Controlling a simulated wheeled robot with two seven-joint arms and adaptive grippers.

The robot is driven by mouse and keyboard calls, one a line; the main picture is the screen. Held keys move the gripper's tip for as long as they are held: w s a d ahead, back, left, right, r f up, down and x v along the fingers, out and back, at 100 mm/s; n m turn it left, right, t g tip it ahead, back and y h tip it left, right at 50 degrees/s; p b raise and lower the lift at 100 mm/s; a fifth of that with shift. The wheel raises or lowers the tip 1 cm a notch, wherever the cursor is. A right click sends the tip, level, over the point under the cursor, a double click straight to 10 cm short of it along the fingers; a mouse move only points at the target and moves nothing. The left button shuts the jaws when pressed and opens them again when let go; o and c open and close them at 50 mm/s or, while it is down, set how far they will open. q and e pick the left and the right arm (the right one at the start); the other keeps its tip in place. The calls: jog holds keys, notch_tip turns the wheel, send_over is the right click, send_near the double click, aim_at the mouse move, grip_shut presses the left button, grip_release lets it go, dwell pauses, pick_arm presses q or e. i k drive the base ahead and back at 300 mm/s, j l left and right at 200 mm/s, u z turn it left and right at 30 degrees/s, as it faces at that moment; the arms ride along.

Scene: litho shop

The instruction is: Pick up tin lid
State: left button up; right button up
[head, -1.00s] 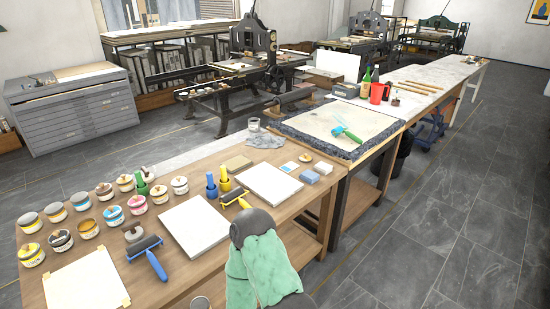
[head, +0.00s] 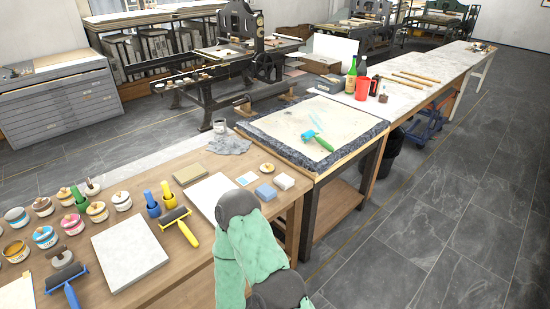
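A small round tan piece with a raised middle (head: 267,169), which may be the tin lid, lies on the wooden table near the stone slab; it is too small to be sure. Several round ink tins stand at the left of the table, among them a pink-labelled tin (head: 73,223) and a blue-labelled tin (head: 45,236). Some have light tops with tan marks. One of my arms, green with dark grey joints, rises from the bottom centre over the table's front edge. Neither gripper shows in the view.
A stone slab (head: 285,125) with a green-handled tool (head: 318,141) lies beyond the wooden table. Blocks, rollers and white slabs (head: 130,248) crowd the table. A red jug (head: 363,88) and bottles stand farther back. The grey floor at right (head: 455,220) is clear.

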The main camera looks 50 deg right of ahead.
aim_at(266, 167)
jog(key=l+u, duration=0.1)
jog(key=l, duration=0.4)
jog(key=k+l+u, duration=0.1)
jog(key=l, duration=0.35)
jog(key=l+u, duration=0.1)
jog(key=l, duration=0.35)
jog(key=k+l+u, duration=0.15)
jog(key=l, duration=0.35)
jog(key=k+l+u, duration=0.1)
jog(key=l, duration=0.35)
jog(key=k+l+u, duration=0.1)
jog(key=l, duration=0.35)
jog(key=k, duration=0.05)
